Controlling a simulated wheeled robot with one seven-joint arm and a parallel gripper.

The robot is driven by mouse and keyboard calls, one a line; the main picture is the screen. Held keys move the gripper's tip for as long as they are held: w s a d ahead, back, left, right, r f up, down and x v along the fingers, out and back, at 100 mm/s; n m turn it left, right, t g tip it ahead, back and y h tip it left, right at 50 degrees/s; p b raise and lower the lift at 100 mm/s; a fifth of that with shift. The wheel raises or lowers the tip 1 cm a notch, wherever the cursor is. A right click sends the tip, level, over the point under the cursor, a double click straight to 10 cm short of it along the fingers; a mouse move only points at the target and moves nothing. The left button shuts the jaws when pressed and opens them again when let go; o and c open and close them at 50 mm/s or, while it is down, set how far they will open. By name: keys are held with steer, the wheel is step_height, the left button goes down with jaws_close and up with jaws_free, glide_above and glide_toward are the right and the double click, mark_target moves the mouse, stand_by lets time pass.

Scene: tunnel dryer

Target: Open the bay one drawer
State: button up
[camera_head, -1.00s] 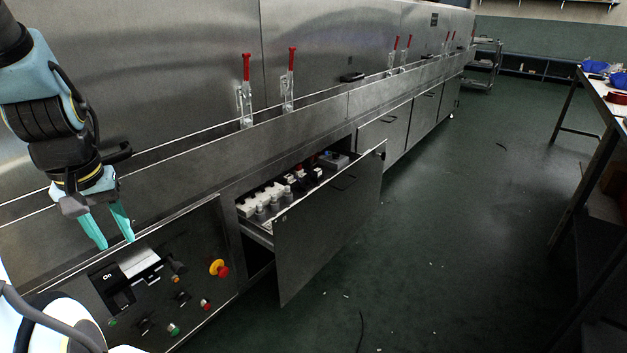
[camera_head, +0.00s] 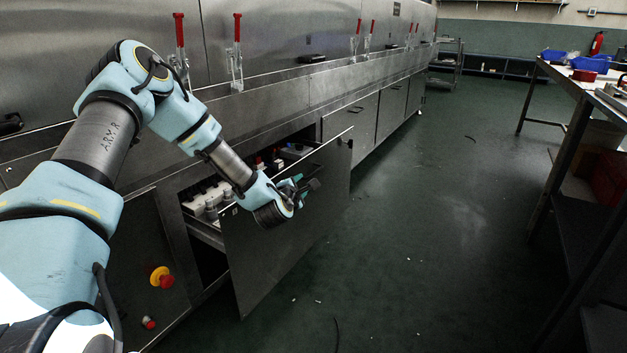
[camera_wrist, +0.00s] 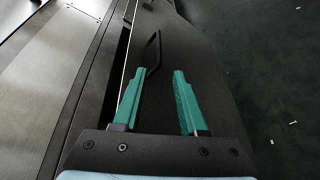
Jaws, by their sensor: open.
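A dark steel drawer (camera_head: 265,265) stands pulled out from under the dryer, with white and dark items (camera_head: 205,195) inside it. Its front also fills the middle of the wrist view (camera_wrist: 195,65). The drawer's black handle (camera_wrist: 153,48) shows in the wrist view, ahead of my fingers; in the head view my arm hides it. My gripper (camera_head: 298,183) is at the drawer front near its top edge. Its two teal fingers stand apart in the wrist view (camera_wrist: 157,90), with nothing clearly gripped between them. I cannot tell whether a finger touches the drawer.
The dryer's long steel body (camera_head: 290,40) runs along the left, with red-handled clamps (camera_head: 237,45). Closed cabinet doors (camera_head: 350,118) continue beyond the drawer. A control panel with a yellow-and-red button (camera_head: 161,277) is at lower left.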

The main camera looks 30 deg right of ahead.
mark_target(310, 176)
steer(key=shift+n+t, duration=0.4)
steer(key=shift+n, duration=0.2)
steer(key=b+x, duration=0.2)
steer(key=x, duration=1)
steer(key=shift+s+d+f, duration=0.1)
steer(key=shift+s+f, duration=0.05)
steer(key=shift+s, duration=0.1)
jaws_close()
stand_by(0.4)
